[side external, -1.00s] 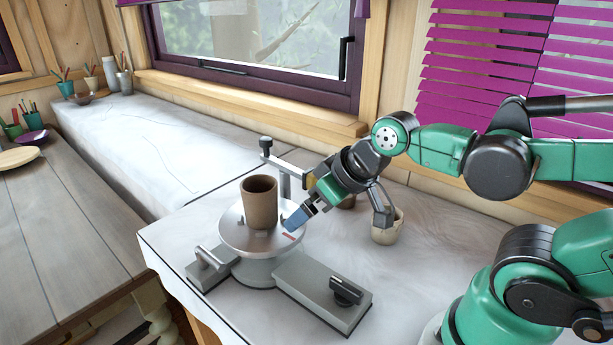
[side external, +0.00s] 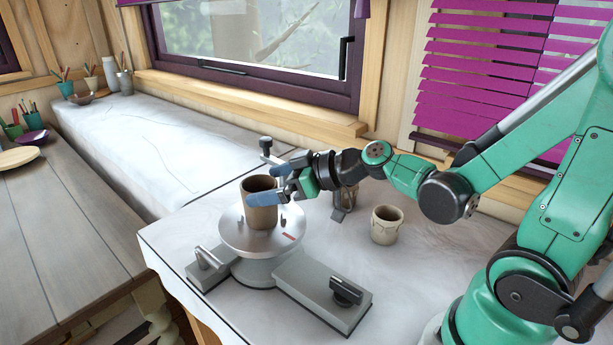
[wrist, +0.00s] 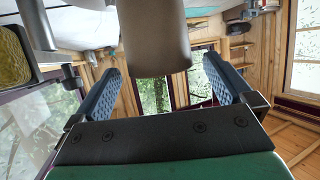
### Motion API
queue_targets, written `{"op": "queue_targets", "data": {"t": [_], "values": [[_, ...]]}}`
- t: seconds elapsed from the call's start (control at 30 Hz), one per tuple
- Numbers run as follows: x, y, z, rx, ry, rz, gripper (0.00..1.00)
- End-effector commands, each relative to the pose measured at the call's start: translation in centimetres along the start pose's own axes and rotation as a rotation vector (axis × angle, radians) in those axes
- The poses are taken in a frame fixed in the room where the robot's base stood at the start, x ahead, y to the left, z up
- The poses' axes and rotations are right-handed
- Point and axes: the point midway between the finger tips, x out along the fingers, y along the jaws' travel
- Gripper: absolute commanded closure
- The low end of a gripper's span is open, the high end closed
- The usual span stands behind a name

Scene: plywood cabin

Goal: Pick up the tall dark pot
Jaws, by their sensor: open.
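The tall brown pot (side external: 259,213) stands upright on the round grey turntable (side external: 240,239); its open rim faces up. My gripper (side external: 263,186) is open and comes in from the right at the pot's upper part. One blue finger crosses in front of the pot and the other is behind its rim. In the wrist view the pot (wrist: 155,35) shows between the two blue fingers of my gripper (wrist: 160,72), with a visible gap on each side. Part of the pot's near side is hidden by the front finger.
A cream pot (side external: 386,226) stands right of the turntable. A smaller dark vessel (side external: 344,197) stands behind, partly hidden by my wrist. A metal post with a knob (side external: 266,143) rises close behind the pot. The turntable's grey base (side external: 322,290) reaches forward right.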

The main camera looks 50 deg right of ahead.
Motion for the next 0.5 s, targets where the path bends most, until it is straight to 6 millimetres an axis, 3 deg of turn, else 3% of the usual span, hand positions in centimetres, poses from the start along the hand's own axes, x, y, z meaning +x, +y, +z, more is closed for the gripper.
{"op": "queue_targets", "data": {"t": [0.2,0.5], "values": [[1.9,0.0,-0.1,-0.001,-0.001,-0.001,0.0],[2.7,0.0,0.0,0.0,-0.001,0.0,0.0]]}}
